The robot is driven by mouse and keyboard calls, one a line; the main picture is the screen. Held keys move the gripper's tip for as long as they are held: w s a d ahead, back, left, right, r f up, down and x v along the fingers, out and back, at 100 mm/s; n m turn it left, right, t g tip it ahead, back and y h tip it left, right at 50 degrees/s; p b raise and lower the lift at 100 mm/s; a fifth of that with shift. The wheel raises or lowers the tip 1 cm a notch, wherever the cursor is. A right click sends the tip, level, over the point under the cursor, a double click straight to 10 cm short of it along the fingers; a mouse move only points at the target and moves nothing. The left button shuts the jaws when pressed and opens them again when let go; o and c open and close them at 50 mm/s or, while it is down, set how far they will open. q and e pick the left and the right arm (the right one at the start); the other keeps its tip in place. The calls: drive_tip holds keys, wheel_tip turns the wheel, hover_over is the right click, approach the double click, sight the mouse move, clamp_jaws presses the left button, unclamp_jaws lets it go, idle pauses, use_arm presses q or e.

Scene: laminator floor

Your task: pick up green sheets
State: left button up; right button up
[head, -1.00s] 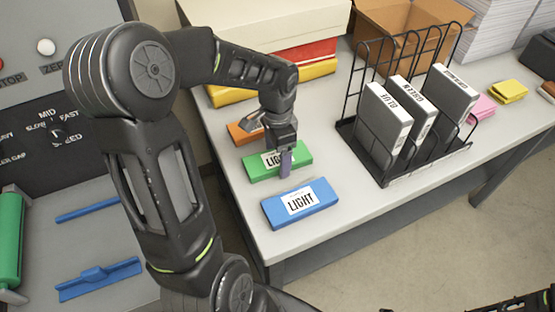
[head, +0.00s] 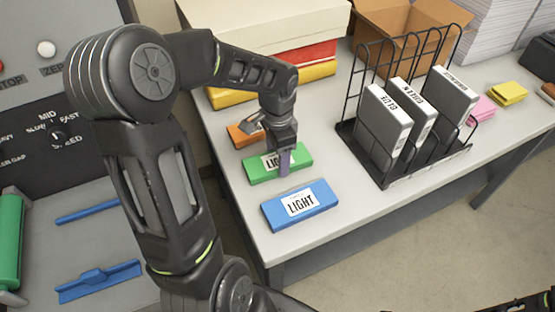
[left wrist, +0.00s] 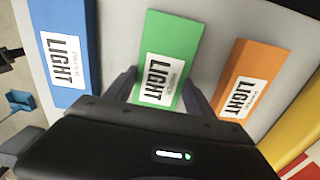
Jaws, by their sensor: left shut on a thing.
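The green pack of sheets (head: 298,155), labelled LIGHT, lies flat on the table between an orange pack and a blue pack. My left gripper (head: 284,160) is down over its middle and hides part of the label. In the left wrist view the green pack (left wrist: 173,40) lies between the two fingers of the left gripper (left wrist: 159,88), and the jaws are shut on it. I see no clear gap between the pack and the table. My right gripper does not show.
A blue pack (head: 318,211) lies in front and an orange pack (head: 238,135) behind. A black wire rack (head: 392,181) holding grey boxes stands to the right. Stacked boxes (head: 277,33) fill the back. Pink (head: 483,107) and yellow (head: 508,91) pads lie beyond the rack.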

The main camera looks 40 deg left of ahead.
use_arm(q)
drive_tip(key=shift+r, duration=0.1)
wheel_tip(320, 180, up, 10)
drive_tip(key=b, duration=0.1)
idle(0.3)
idle(0.4)
